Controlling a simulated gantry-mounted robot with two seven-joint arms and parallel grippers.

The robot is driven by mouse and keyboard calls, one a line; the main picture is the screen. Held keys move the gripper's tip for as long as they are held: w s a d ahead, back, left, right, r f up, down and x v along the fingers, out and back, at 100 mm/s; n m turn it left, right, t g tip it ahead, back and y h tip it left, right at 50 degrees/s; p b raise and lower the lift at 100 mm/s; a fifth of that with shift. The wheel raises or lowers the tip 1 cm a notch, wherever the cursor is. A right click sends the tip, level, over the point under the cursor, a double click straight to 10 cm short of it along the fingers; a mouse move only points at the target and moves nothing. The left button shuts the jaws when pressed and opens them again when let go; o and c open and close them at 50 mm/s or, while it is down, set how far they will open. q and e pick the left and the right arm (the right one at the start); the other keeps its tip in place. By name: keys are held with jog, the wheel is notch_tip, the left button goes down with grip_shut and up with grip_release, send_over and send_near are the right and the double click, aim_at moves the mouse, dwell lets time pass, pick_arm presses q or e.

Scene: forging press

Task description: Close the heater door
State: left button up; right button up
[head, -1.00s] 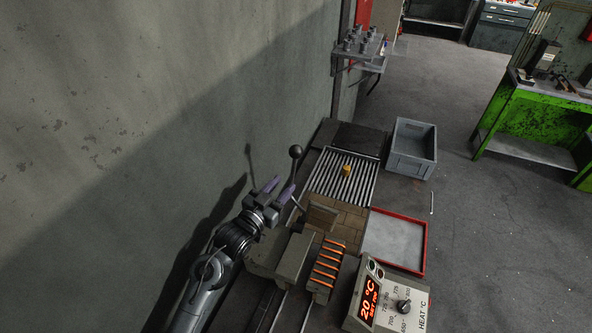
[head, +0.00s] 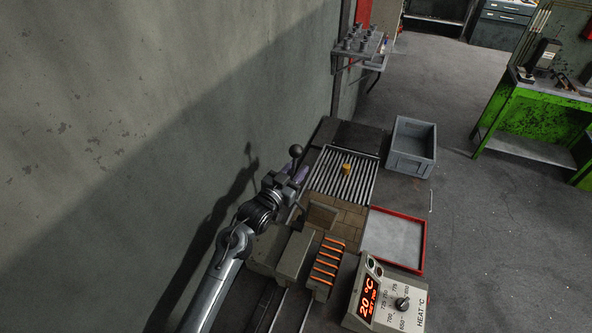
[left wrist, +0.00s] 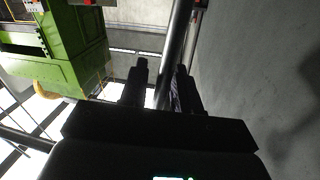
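The heater (head: 296,255) is a grey-beige block at the lower middle of the head view, with a row of glowing orange bars (head: 327,262) beside it. I cannot tell for certain which part is its door. A lever with a black ball knob (head: 296,151) stands near the wall, behind the heater. My left gripper (head: 294,173) is at this lever, just below the knob. In the left wrist view, the lever's rod (left wrist: 176,50) runs between the two open fingers (left wrist: 161,90), nearer the right one. My right gripper is not in view.
A control box (head: 386,300) reads 20 °C. A red-rimmed tray (head: 425,246), a slatted rack (head: 325,178) with a small yellow-orange piece (head: 346,168) and a grey crate (head: 412,165) lie to the right. The wall (head: 150,120) is close on the left.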

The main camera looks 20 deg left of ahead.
pick_arm(q)
grip_shut()
jog(key=shift+d, duration=0.1)
jog(key=d+f+m+g+p, duration=0.1)
jog(key=d+f+m, duration=0.2)
jog(key=d, duration=1)
jog(key=shift+s+m+y, duration=0.3)
jog(key=shift+s+m, duration=0.1)
jog(key=shift+m, duration=1.5)
jog(key=shift+d, duration=0.1)
